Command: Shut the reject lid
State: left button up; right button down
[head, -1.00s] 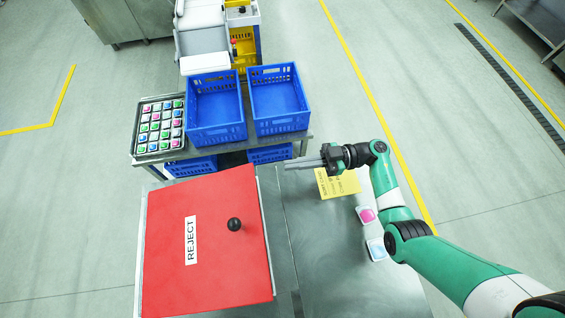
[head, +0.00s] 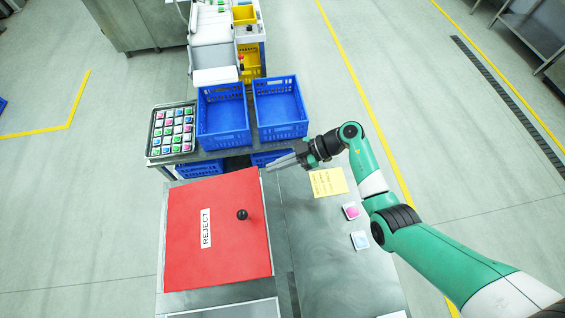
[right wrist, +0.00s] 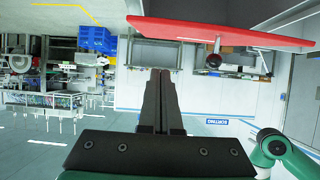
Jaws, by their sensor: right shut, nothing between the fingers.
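The reject lid (head: 228,260) is a red panel with a white REJECT label (head: 206,228) and a black knob (head: 242,214). It lies over a grey metal housing in the head view; I cannot tell whether it is fully seated. The right wrist view shows the lid (right wrist: 215,33) nearly edge-on at the upper right, with its knob (right wrist: 214,60). My right gripper (head: 270,168) is shut and empty, its fingertips beside the lid's far right corner in the head view. Its fingers also show in the right wrist view (right wrist: 162,78). My left gripper is not in view.
Two blue crates (head: 223,138) (head: 283,131) and a tray of coloured pieces (head: 151,146) stand behind the lid. A yellow note (head: 328,182), a pink piece (head: 351,211) and a pale blue piece (head: 360,240) lie on the metal top right of it.

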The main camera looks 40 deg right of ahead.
aim_at(272, 191)
jog(key=w+a+f+b, duration=0.2)
jog(key=a+f+b, duration=0.1)
jog(key=f, duration=0.3)
jog(key=shift+a+f, duration=0.15)
jog(key=f+b, duration=0.2)
jog(key=f, duration=0.1)
jog(key=d+f+b, duration=0.1)
jog(key=f+b, duration=0.1)
jog(key=f, duration=0.1)
jog(key=s+f+b, duration=0.1)
jog(key=f+b, duration=0.1)
jog(key=f, duration=0.1)
jog(key=shift+d+f, duration=0.25)
jog(key=shift+f, duration=0.1)
jog(key=shift+d+f, duration=0.1)
jog(key=shift+d, duration=0.05)
jog(key=shift+s, duration=0.1)
